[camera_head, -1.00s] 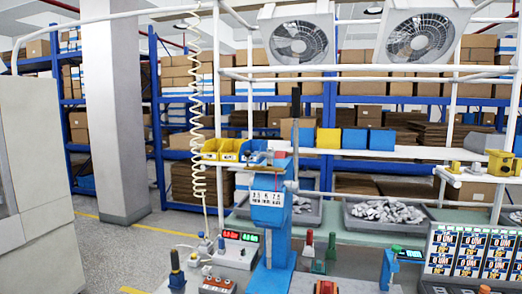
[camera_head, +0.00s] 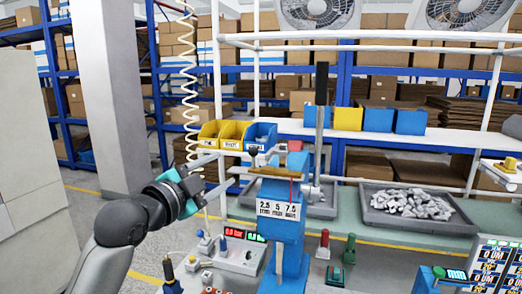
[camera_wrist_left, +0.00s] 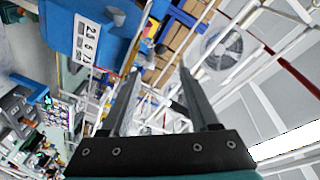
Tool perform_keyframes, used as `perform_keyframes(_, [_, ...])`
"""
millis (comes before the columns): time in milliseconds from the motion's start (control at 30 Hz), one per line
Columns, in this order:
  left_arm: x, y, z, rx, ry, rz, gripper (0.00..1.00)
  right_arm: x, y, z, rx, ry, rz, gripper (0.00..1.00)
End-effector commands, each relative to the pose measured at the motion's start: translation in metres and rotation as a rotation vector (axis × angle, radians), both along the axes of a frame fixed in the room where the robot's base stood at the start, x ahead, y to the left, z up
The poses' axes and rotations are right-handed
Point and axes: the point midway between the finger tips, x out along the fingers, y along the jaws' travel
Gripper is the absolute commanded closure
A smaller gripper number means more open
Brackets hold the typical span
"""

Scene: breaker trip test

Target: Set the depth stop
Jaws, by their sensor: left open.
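A blue bench press (camera_head: 283,225) stands on the bench with a white plate (camera_head: 279,209) marked 2.5, 5 and 7.5 mm on its head. A dark post rises behind the head, and a small brown-topped piece (camera_head: 265,170) and a thin red pointer (camera_head: 291,188) show on top of it. My left gripper (camera_head: 228,168) is open and empty, its fingers pointing at the left side of the press head. In the left wrist view the open fingers (camera_wrist_left: 160,75) have the blue head and the marked plate (camera_wrist_left: 87,42) to their left. My right gripper is not visible.
Yellow and blue bins (camera_head: 232,134) stand behind the press. A grey tray of pale parts (camera_head: 415,203) is at the right. Red and green pieces (camera_head: 349,247) and a red-lit display box (camera_head: 236,250) stand near the press. A coiled cord hangs behind my left arm.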

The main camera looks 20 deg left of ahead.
Motion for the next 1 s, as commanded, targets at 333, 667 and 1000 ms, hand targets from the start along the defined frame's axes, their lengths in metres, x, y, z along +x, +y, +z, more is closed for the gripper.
perform_keyframes(333, [0.038, -0.009, 0.002, -0.007, 0.0, 0.0, 0.38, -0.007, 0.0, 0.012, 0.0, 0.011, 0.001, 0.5])
perform_keyframes(667, [0.083, -0.02, 0.002, -0.005, 0.001, -0.001, 0.38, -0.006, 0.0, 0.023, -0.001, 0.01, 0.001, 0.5])
perform_keyframes(1000, [0.124, -0.03, 0.001, -0.004, 0.002, -0.001, 0.38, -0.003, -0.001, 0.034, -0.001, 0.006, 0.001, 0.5])
